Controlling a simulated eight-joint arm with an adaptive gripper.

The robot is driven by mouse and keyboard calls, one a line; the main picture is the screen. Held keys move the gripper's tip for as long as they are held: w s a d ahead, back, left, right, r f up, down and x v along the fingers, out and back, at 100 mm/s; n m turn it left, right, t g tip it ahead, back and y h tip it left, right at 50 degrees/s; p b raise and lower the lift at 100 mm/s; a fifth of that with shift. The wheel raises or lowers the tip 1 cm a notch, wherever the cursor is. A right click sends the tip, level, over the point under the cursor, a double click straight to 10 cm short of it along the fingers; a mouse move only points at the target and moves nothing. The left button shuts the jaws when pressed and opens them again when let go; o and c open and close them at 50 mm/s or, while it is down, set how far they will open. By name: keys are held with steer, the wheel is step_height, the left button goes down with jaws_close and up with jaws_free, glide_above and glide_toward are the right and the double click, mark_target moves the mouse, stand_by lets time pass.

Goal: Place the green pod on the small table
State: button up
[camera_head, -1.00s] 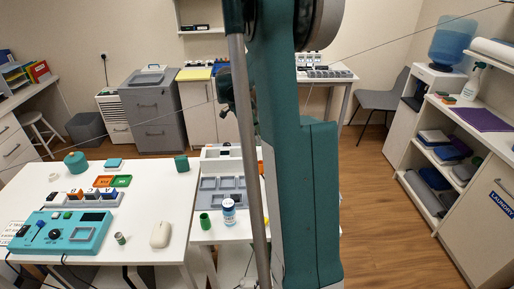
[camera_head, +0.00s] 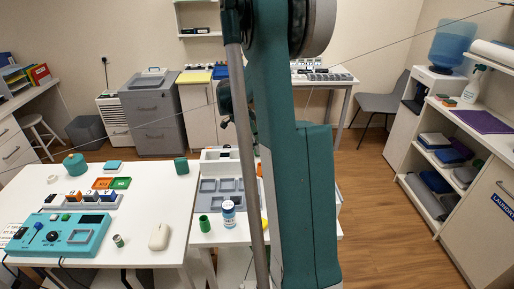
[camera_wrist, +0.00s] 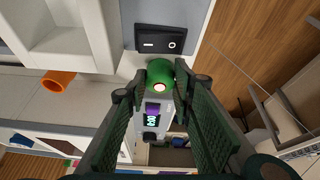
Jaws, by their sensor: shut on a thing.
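In the wrist view my gripper (camera_wrist: 160,88) is shut on the green pod (camera_wrist: 158,68), which sits between the fingertips. The pod is rounded and green with a small pale pinkish spot facing the camera. In the head view my arm covers the middle of the picture, and I cannot make out the pod or the fingertips there. A small white table (camera_head: 215,239) stands right of the larger white table, partly hidden by my arm. It carries a grey compartment tray (camera_head: 206,198), a green cylinder (camera_head: 204,223) and a blue-and-white bottle (camera_head: 228,213).
Under the fingers is a white panel with a lit display (camera_wrist: 152,116); a black rocker switch (camera_wrist: 160,39) lies beyond. An orange cylinder (camera_wrist: 57,80) is at left. The larger white table (camera_head: 130,215) holds a teal console (camera_head: 62,236) and a white mouse (camera_head: 159,237).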

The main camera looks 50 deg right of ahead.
steer(key=shift+f, duration=0.1)
steer(key=o, duration=0.8)
steer(key=p+v, duration=0.3)
steer(key=v, duration=0.9)
steer(key=shift+a, duration=0.1)
stand_by(0.5)
